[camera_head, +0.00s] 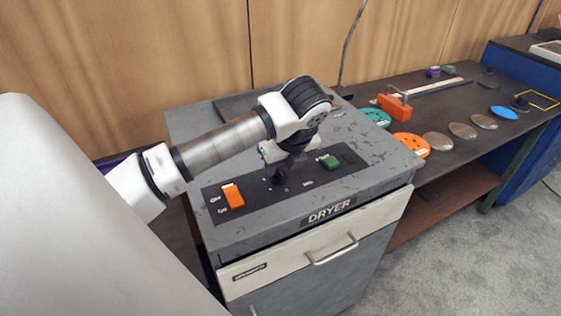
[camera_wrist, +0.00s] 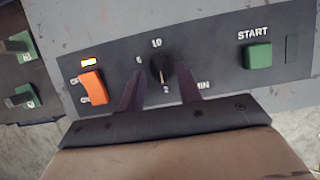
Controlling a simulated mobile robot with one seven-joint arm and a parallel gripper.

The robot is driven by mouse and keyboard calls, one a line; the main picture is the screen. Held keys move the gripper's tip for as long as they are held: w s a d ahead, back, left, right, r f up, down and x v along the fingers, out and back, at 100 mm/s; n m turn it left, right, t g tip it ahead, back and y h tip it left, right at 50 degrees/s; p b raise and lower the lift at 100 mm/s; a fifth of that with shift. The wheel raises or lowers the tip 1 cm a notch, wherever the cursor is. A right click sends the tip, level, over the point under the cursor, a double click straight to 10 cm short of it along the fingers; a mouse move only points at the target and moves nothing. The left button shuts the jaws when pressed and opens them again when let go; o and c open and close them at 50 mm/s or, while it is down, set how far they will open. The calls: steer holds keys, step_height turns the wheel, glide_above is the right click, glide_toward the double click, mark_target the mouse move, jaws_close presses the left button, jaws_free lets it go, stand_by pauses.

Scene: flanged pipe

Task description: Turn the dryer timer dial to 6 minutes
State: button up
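The timer dial (camera_wrist: 159,68) is a small dark knob on the dryer's black control panel (camera_wrist: 215,52). Small white marks surround it, with "MIN" at its lower right; its exact pointer setting is too small to read surely. My gripper (camera_wrist: 160,73) is open, with one dark finger on each side of the dial. Whether either finger touches it cannot be told. In the head view my gripper (camera_head: 277,172) points down over the middle of the panel and hides most of the dial. The grey dryer (camera_head: 280,228) bears a "DRYER" label.
An orange rocker switch (camera_wrist: 92,87) is left of the dial, with a lit indicator above it. A green START button (camera_wrist: 257,56) is to the right. Beyond the dryer, a dark bench (camera_head: 460,98) holds coloured discs and an orange block (camera_head: 394,108).

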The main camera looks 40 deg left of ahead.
steer(key=shift+x, duration=0.8)
steer(key=shift+c, duration=0.4)
jaws_close()
steer(key=shift+f+b, duration=0.1)
steer(key=shift+b, duration=0.2)
